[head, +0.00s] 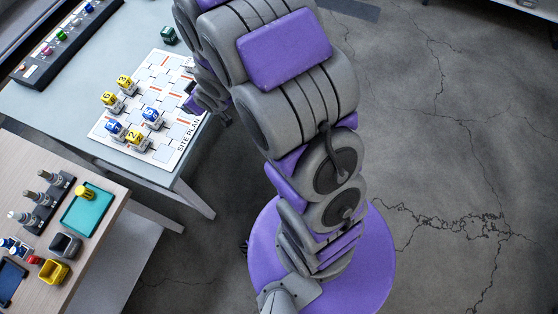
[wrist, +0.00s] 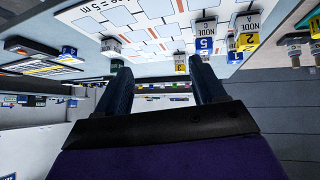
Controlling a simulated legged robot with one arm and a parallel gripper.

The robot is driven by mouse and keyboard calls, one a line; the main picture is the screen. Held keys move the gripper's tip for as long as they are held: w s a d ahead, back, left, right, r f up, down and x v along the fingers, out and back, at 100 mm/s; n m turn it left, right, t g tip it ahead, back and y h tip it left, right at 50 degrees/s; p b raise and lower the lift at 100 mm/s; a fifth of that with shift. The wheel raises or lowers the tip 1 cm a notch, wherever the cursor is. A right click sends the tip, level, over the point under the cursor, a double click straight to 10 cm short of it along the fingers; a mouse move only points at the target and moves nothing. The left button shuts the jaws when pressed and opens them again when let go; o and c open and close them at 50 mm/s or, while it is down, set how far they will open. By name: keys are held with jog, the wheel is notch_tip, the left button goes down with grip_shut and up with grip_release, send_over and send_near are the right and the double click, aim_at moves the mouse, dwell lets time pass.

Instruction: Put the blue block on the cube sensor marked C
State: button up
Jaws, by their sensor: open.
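A blue block (head: 151,115) marked 5 sits on a grey cube sensor on the site plan board. In the wrist view, which looks upside down, this blue block (wrist: 204,44) adjoins a cube sensor (wrist: 205,27) labelled NODE C. A second blue block (head: 114,127) sits on another sensor at the board's left front. My gripper (wrist: 163,78) is open with nothing visible between its fingers. Block 5 lies beyond the right finger in the wrist view. In the head view my gripper is largely hidden by my arm at the board's right edge.
Yellow blocks (head: 107,98) sit on other sensors on the board (head: 177,127). A dark green block (head: 168,35) stands behind it. A dark rail (head: 40,65) with coloured items lies at the far left. A wooden bench (head: 95,222) with a teal tray (head: 84,219) is at lower left.

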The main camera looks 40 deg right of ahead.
jog(key=s+d+r+m+g+h, duration=0.2)
jog(key=s+d+r+g, duration=0.1)
jog(key=s+d+r, duration=0.3)
jog(key=s+r+m+g, duration=0.1)
jog(key=s+r+g, duration=0.1)
jog(key=s, duration=0.8)
jog(key=s+a+r+m+g, duration=0.1)
jog(key=s+r+g, duration=0.2)
jog(key=s, duration=0.8)
jog(key=s+r+m+g, duration=0.1)
jog(key=s+r, duration=0.4)
jog(key=s, duration=0.5)
jog(key=shift+s+a+r+g, duration=0.25)
jog(key=shift+g, duration=0.45)
